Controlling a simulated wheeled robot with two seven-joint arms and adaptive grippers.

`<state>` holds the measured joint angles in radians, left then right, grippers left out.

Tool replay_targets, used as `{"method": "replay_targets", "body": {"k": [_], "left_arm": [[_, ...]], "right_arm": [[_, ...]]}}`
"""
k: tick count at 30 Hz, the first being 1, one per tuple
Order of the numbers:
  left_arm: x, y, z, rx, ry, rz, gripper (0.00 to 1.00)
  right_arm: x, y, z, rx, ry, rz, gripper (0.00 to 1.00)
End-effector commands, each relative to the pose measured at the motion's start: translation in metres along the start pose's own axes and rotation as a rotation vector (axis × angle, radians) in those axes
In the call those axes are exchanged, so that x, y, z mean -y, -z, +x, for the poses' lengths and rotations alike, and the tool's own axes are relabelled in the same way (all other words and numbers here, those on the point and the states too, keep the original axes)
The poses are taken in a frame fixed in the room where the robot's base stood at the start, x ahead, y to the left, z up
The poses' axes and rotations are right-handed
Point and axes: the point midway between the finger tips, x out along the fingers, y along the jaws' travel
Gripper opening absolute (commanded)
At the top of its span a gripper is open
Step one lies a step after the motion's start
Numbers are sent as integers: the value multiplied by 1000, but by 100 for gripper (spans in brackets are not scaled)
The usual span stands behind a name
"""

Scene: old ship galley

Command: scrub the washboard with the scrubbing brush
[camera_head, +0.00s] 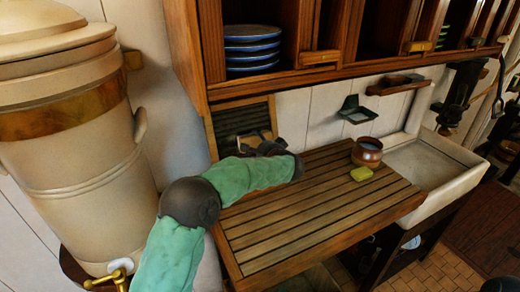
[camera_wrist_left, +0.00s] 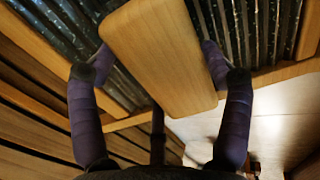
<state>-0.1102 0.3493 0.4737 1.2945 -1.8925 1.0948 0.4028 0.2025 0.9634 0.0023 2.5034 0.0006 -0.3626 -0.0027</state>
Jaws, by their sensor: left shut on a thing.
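The washboard (camera_head: 240,118) has a wooden frame and a dark ribbed metal face. It leans upright against the wall at the back left of the slatted wooden drainboard. My left gripper (camera_head: 262,140) is in front of its lower part. In the left wrist view, its fingers (camera_wrist_left: 160,90) are shut on the two sides of the scrubbing brush's (camera_wrist_left: 160,60) pale wooden block. The brush lies in front of the ribs (camera_wrist_left: 245,35); its bristles are hidden, so I cannot tell whether they touch. My right gripper is not in view.
On the drainboard (camera_head: 320,218) stand a brown pot (camera_head: 367,152) and a yellow-green soap block (camera_head: 361,174). A pale sink (camera_head: 435,172) adjoins on the right. A large cream urn (camera_head: 75,150) stands left. A wooden plate cabinet (camera_head: 300,75) hangs above. The drainboard's front is clear.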

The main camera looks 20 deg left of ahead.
Motion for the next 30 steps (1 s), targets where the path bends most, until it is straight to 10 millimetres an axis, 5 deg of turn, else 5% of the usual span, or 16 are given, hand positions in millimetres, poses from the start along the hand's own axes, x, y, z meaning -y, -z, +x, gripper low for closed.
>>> {"method": "replay_targets", "body": {"k": [30], "left_arm": [[-2,-60,5,1,0,-1,29]], "right_arm": [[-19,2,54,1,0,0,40]]}}
